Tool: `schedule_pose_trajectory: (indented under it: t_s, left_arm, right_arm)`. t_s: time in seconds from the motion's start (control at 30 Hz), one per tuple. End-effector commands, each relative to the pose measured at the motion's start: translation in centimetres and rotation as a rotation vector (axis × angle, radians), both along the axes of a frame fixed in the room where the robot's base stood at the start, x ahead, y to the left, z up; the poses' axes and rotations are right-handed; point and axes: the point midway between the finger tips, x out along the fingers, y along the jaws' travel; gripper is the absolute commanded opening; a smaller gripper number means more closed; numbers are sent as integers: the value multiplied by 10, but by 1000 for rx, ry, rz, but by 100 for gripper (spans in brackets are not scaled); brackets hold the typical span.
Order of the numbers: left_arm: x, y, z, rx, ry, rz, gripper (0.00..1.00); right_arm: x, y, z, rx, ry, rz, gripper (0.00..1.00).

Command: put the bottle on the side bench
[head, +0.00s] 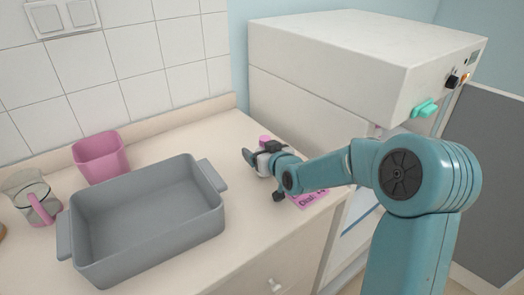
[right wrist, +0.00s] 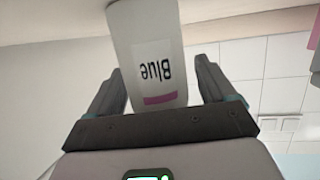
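A white bottle with a label reading "Blue" and a pink band (right wrist: 150,60) is between the two fingers of my right gripper (right wrist: 160,85) in the right wrist view, where it appears upside down. The fingers stand apart, with a gap showing at the right side of the bottle. In the head view my right gripper (head: 256,160) is low over the bench (head: 235,140) near the back wall. A pink cap (head: 265,139) shows just behind it; the gripper hides most of the bottle. My left gripper is not in view.
A grey tub (head: 150,240) fills the bench's left front. A large white cabinet (head: 350,60) stands to the right.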

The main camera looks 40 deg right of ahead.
Motion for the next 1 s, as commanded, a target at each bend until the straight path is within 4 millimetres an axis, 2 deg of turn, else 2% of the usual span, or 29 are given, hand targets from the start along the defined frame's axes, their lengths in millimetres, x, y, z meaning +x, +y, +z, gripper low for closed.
schedule_pose_trajectory:
  t_s: [0.2, 0.27, 0.6, 0.7, 0.8, 1.0]
  left_arm:
    - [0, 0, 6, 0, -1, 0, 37]
    - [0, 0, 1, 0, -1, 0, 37]
    - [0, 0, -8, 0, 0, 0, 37]
    - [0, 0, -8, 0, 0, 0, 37]
    - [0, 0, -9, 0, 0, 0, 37]
    - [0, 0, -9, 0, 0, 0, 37]
  right_arm:
    - [-2, 0, 5, 0, 0, 0, 84]
    - [-11, 3, 6, -1, -2, -1, 84]
    - [-82, 25, 29, -2, -3, -3, 84]
    - [-96, 30, 34, -1, -3, -2, 84]
    - [-105, 33, 37, -1, -1, -1, 84]
    - [-110, 35, 38, 0, 0, 0, 84]
